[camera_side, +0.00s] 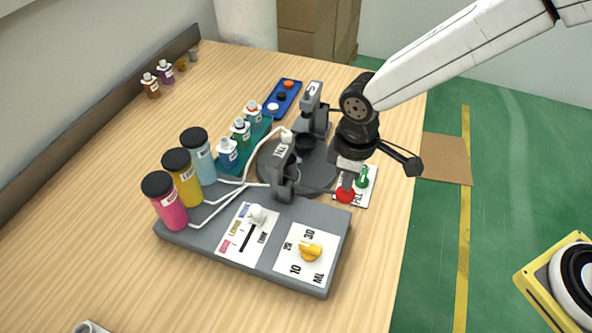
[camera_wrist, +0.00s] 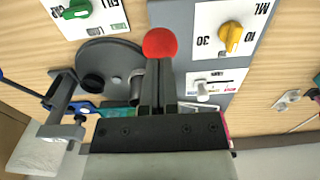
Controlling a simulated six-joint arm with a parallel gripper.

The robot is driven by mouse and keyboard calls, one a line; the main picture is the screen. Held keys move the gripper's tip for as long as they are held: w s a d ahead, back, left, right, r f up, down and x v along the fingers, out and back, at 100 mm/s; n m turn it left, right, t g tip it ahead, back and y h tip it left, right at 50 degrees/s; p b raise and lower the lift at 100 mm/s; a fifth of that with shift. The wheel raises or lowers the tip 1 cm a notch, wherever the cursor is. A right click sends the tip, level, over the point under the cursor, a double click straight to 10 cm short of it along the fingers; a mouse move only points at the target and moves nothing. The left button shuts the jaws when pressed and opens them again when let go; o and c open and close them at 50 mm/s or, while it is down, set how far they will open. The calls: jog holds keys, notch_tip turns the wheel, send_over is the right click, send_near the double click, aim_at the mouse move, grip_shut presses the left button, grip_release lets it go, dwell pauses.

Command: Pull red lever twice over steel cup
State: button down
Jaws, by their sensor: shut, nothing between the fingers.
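The red lever shows as a round red knob (camera_side: 345,195) at the edge of a white plate, beside a green knob (camera_side: 363,180). In the wrist view the red knob (camera_wrist: 160,43) is just beyond my fingertips. My gripper (camera_side: 347,183) points down at it with its fingers shut and empty; the fingers (camera_wrist: 158,66) appear at or very near the knob, but I cannot tell whether they touch. A grey metallic cylinder (camera_wrist: 137,85), possibly the steel cup, is partly hidden beside my fingers in the wrist view. The round dark turntable (camera_side: 318,178) is left of my gripper.
A grey dispenser base (camera_side: 325,275) with a yellow dial (camera_side: 311,251) and a white slider knob (camera_side: 257,215) stands in front. Pink, yellow and blue bottles (camera_side: 165,200) stand at left. Dispenser towers (camera_side: 283,165) rise by the turntable. The table's right edge is close to my gripper.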

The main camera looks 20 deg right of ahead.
jog(key=shift+r, duration=2)
jog(key=shift+r, duration=0.15)
notch_tip(320, 180, up, 3)
jog(key=shift+r, duration=0.15)
jog(key=shift+f, duration=3.3)
jog(key=shift+f, duration=0.25)
jog(key=shift+f, duration=0.35)
jog(key=shift+f, duration=0.4)
